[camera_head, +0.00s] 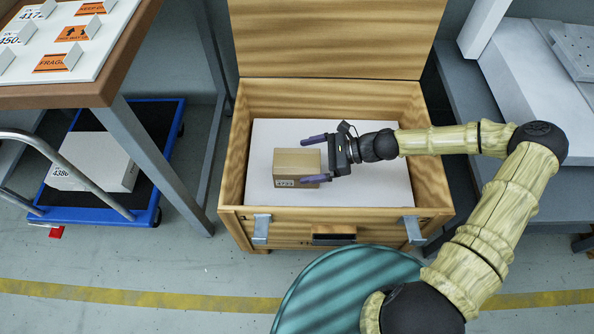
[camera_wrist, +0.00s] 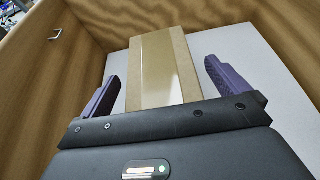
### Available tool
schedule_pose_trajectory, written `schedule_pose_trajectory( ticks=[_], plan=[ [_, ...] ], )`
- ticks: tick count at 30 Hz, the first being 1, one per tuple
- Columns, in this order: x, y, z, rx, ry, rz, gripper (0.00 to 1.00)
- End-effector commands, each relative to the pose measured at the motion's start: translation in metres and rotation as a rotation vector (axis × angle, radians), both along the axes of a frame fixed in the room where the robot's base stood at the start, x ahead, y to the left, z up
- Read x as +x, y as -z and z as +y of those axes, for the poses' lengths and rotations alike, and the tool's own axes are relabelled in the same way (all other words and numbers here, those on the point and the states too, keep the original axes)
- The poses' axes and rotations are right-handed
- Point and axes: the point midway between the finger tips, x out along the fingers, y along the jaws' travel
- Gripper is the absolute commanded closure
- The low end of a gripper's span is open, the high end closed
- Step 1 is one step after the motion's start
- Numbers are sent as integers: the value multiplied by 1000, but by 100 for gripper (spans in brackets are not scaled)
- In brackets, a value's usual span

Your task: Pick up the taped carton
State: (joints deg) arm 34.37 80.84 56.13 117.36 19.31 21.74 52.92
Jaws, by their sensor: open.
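The taped carton (camera_head: 297,162) is a small tan box with a strip of tape along its top and a white label on its front face. It sits on the white bottom of an open wooden crate (camera_head: 438,190). My gripper (camera_head: 317,160) has reached into the crate from the right, with its purple fingers apart at the carton's far and near sides. In the wrist view the carton (camera_wrist: 163,60) shows between the two open fingers, with a gap on either side. I cannot tell whether a finger touches it.
The crate's lid (camera_head: 335,40) stands open at the back, and its walls surround the carton. A blue cart (camera_head: 150,215) with a white box (camera_head: 115,165) stands at the left under a label table (camera_head: 100,93). A grey bench (camera_head: 480,110) stands at the right.

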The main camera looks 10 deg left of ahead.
Motion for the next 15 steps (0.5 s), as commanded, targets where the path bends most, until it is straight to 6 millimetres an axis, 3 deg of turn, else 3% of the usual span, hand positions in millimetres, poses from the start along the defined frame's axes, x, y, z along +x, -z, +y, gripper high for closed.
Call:
schedule_pose_trajectory(
  ticks=[1, 6, 15],
  plan=[
    [-2, 8, 6, 0, -3, -1, 0],
    [-6, 11, 20, 0, -2, 0, 0],
    [-6, 9, 22, 0, -1, -1, 0]
  ],
)
